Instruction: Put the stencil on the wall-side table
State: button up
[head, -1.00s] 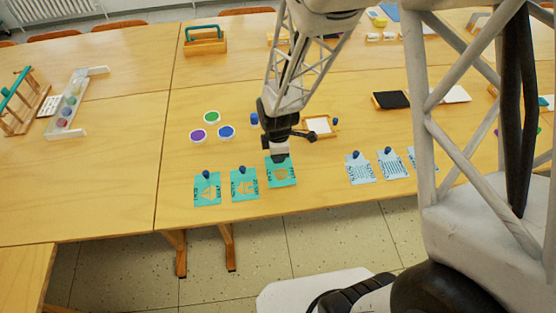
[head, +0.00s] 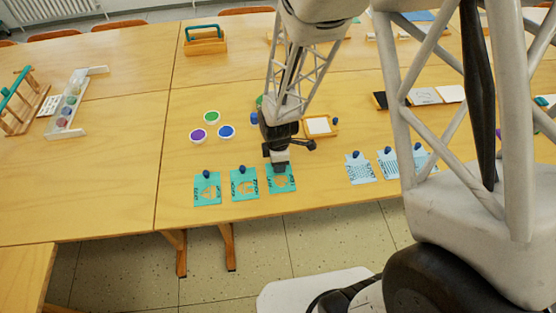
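Three teal stencils with cut-out shapes lie in a row near the front edge of the table: a left one (head: 207,190), a middle one (head: 244,186) and a right one (head: 281,181). Dark blue knobs show at the top of the left and middle ones. My gripper (head: 280,166) points down at the top edge of the right stencil and hides its knob. The fingertips are too small and covered to show whether they are open or closed on it. The stencil appears to lie flat on the table. Which table is the wall-side one I cannot tell for certain.
Paint pots, purple (head: 198,134), green (head: 211,117) and blue (head: 227,131), stand behind the stencils. A wooden frame (head: 319,127) is right of my gripper. Light blue patterned sheets (head: 360,168) lie further right. A wooden caddy (head: 205,40) stands at the back. The left tabletop is mostly clear.

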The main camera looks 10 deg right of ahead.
jog(key=shift+r, duration=0.1)
notch_tip(320, 180, up, 12)
dwell(1.0)
dwell(0.4)
jog(key=shift+r, duration=0.15)
jog(key=s+d+r+m+t, duration=0.1)
jog(key=s+d+r+m, duration=0.3)
jog(key=s+r+m, duration=0.5)
jog(key=s+d+r+m+t, duration=0.1)
jog(key=s+d+r+m, duration=0.4)
jog(key=s+r+m, duration=0.4)
notch_tip(320, 180, up, 7)
jog(key=shift+s+d+f+t, duration=0.2)
jog(key=shift+s+t, duration=0.1)
jog(key=shift+s, duration=0.8)
